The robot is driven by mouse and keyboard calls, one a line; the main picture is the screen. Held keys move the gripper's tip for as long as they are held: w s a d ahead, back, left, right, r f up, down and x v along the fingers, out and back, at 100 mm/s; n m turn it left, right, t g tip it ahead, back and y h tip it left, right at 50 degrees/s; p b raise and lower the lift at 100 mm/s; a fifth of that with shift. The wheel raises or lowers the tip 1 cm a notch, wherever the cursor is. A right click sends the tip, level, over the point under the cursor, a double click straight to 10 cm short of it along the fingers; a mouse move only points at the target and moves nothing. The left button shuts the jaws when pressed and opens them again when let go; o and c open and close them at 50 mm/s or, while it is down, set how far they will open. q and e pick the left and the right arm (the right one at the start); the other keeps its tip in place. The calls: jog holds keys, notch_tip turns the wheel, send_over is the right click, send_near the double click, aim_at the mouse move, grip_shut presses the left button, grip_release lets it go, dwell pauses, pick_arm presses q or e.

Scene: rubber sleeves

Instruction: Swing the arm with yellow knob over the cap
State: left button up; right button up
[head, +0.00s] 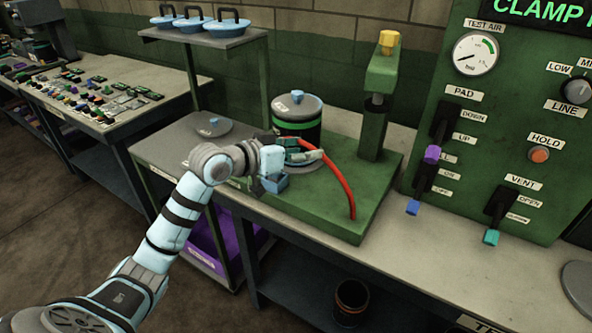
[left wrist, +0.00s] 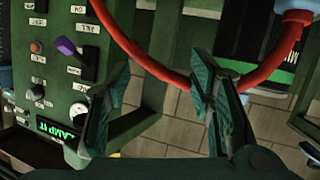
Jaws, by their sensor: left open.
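The green swing arm (head: 383,72) sits on top of a green post at the back right of the green base, with the yellow knob (head: 389,40) upright on its end. The grey cap (head: 312,108) with a blue knob lies on top of a black canister (head: 299,131) to the left of the post. The swing arm is apart from the cap, not over it. My left gripper (head: 297,155) is in front of the canister, lower than the cap and well below the yellow knob. In the left wrist view its two fingers (left wrist: 160,78) are spread with nothing held.
A red hose (head: 343,180) arches from the canister to the base (head: 310,217), close to my left gripper; it also crosses the left wrist view (left wrist: 150,62). A control panel (head: 513,125) with levers stands at the right. A shelf with blue-lidded pieces (head: 210,38) stands behind left.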

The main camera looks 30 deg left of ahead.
pick_arm(q)
jog(key=shift+n+g+y, duration=0.3)
jog(key=f, duration=0.5)
jog(key=shift+s+a, duration=0.2)
jog(key=shift+s, duration=0.2)
